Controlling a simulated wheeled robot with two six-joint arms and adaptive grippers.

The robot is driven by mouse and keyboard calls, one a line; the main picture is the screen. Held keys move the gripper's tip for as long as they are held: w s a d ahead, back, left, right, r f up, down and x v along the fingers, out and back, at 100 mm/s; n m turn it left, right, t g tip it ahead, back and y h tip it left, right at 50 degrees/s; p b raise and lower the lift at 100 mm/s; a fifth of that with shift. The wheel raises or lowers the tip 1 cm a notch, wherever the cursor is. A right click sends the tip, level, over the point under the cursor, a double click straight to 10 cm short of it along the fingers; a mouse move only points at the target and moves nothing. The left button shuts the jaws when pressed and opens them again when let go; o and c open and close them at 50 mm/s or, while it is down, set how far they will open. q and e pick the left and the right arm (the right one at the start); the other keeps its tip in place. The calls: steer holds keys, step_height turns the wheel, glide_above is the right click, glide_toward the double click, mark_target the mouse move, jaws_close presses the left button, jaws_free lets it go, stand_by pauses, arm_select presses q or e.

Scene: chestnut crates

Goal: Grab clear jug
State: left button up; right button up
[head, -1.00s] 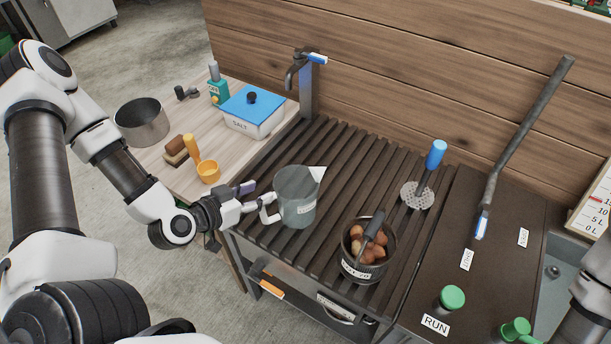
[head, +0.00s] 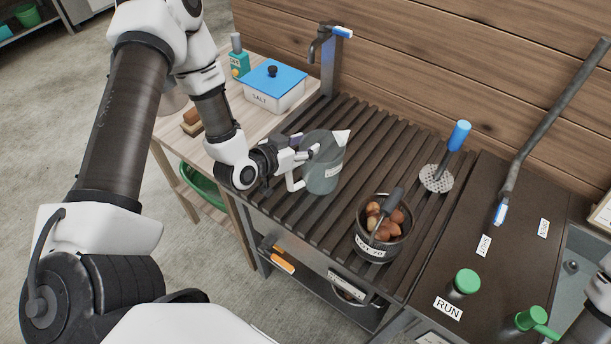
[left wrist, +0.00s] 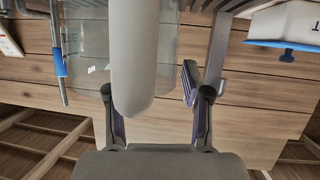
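The clear jug (head: 322,177), greyish and see-through with a white spout and pale handle, stands upright on the dark slatted rack (head: 372,150). My left gripper (head: 300,152) is at the jug's left side, by its handle, with a finger overlapping the jug's rim. In the left wrist view the gripper (left wrist: 153,105) is open, its two fingers apart. The pale handle (left wrist: 135,60) reaches down between them, nearer the left finger, with the jug's clear body (left wrist: 84,50) behind. I cannot tell whether a finger touches it.
A dark pot (head: 375,245) of chestnuts stands right of the jug, with a skimmer (head: 437,180) behind it. A tap (head: 330,60) rises at the back. A blue-lidded salt box (head: 275,88) is on the wooden side table. Green knobs (head: 467,281) are at right.

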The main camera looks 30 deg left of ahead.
arm_select(q)
steer(key=shift+s+f, duration=0.25)
jaws_close()
steer(key=shift+r, duration=0.1)
